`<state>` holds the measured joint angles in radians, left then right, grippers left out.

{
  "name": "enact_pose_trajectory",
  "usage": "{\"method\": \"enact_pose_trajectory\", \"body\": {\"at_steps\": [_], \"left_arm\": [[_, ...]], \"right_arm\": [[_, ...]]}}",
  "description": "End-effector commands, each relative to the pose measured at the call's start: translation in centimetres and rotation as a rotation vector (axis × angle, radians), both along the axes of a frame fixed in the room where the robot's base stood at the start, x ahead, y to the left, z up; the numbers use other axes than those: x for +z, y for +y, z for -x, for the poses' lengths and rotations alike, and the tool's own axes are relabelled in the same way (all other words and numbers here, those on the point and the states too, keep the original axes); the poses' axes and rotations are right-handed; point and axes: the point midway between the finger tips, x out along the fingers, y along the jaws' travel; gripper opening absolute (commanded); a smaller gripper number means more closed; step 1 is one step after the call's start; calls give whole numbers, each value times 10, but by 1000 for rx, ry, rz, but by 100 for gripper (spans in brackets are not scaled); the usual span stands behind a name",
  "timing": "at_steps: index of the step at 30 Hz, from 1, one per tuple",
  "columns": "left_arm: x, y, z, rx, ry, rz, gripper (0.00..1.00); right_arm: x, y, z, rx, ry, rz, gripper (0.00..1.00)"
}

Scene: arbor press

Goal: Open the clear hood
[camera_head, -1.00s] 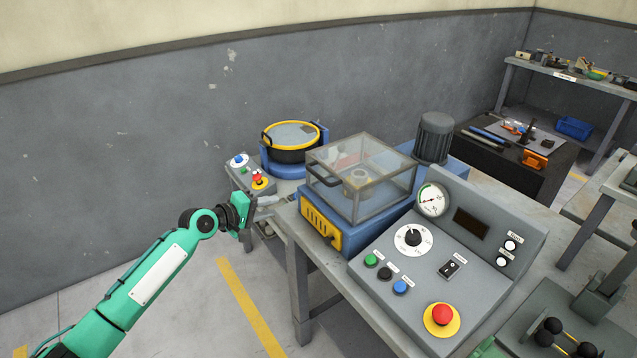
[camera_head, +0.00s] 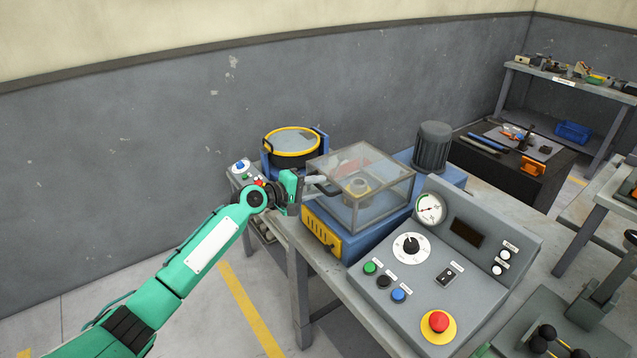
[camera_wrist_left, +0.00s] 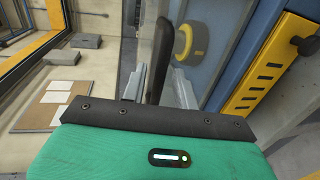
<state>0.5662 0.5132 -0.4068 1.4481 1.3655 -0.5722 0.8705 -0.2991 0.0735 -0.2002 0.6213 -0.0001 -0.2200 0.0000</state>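The clear hood (camera_head: 365,185) is a see-through box with grey edges, closed down over a blue machine base (camera_head: 372,235). Its dark handle (camera_head: 322,187) is on the left side, partly hidden by my gripper. My left gripper (camera_head: 311,186) is at that handle. In the left wrist view the handle (camera_wrist_left: 157,50) stands between the two grey fingers of my left gripper (camera_wrist_left: 157,85), with gaps showing beside it, so the fingers are open. Whether a finger touches the handle I cannot tell. My right gripper is not in view.
A control panel (camera_head: 440,270) with a gauge, knob and red button stands right of the hood. A round yellow-rimmed pot (camera_head: 291,147) and a small button box (camera_head: 240,172) are behind my left gripper. A grey motor (camera_head: 433,147) stands behind the hood. Floor at left is clear.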

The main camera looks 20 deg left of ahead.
Motion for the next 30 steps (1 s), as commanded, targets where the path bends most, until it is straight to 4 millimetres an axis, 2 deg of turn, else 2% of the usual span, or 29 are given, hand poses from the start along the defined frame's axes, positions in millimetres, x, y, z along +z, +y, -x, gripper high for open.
{"method": "enact_pose_trajectory", "body": {"at_steps": [4,13,14,18,26,30], "left_arm": [[-2,-6,-8,0,1,1,30],[-3,-8,-10,0,-1,-1,30],[-3,-8,-10,0,-1,-1,28],[-3,-8,-10,0,-1,-1,0],[-2,-8,-10,0,1,-2,0],[5,-8,-14,0,11,-13,0]], "right_arm": [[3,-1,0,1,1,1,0],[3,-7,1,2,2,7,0],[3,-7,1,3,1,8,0],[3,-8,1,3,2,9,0],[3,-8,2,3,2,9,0],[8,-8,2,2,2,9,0]]}}
